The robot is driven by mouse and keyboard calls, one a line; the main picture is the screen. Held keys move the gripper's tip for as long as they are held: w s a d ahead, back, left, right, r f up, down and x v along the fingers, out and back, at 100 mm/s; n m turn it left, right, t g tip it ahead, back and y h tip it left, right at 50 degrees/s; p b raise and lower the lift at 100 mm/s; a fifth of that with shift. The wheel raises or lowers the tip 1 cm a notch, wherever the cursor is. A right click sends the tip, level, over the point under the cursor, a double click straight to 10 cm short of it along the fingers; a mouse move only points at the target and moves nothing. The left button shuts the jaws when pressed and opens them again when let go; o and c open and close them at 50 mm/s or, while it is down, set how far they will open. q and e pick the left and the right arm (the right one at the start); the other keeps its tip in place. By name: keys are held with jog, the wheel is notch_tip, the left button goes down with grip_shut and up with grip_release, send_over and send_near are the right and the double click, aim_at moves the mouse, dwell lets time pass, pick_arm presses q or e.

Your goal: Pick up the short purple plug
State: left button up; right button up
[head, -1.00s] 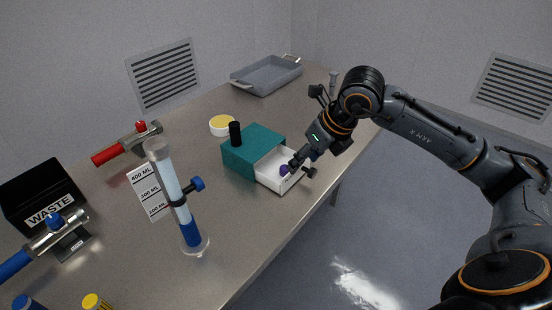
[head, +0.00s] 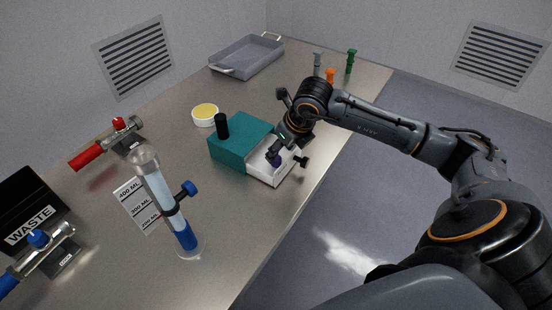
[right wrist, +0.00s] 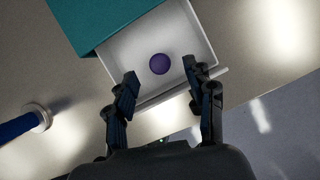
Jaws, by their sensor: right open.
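The short purple plug lies in the open white drawer; in the right wrist view the purple plug (right wrist: 160,64) shows as a round purple top on the drawer floor. In the head view the purple plug (head: 276,161) is partly covered by my gripper. The white drawer (head: 277,177) sticks out of a teal box (head: 229,154). My right gripper (right wrist: 160,77) is open and empty, with its fingers to either side of and a little short of the plug in the wrist view. In the head view my right gripper (head: 282,148) is low over the drawer. My left gripper is not in view.
A clear column (head: 161,192) with blue liquid stands front left of the box. A black post (head: 222,126) rises from the box. A yellow-topped dish (head: 205,115), a grey tray (head: 218,68) and upright grey, orange and green plugs (head: 350,60) stand farther back.

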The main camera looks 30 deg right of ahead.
aim_at(277, 159)
jog(key=p+x, duration=0.1)
jog(key=x, duration=0.2)
jog(key=shift+f, duration=0.35)
jog(key=shift+w+f, duration=0.15)
jog(key=shift+f, duration=0.2)
jog(key=shift+c, duration=0.4)
jog(key=c, duration=0.8)
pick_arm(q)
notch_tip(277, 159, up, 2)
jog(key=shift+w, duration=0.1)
pick_arm(e)
jog(key=shift+c, duration=0.2)
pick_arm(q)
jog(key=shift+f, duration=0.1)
pick_arm(e)
jog(key=shift+r, duration=0.15)
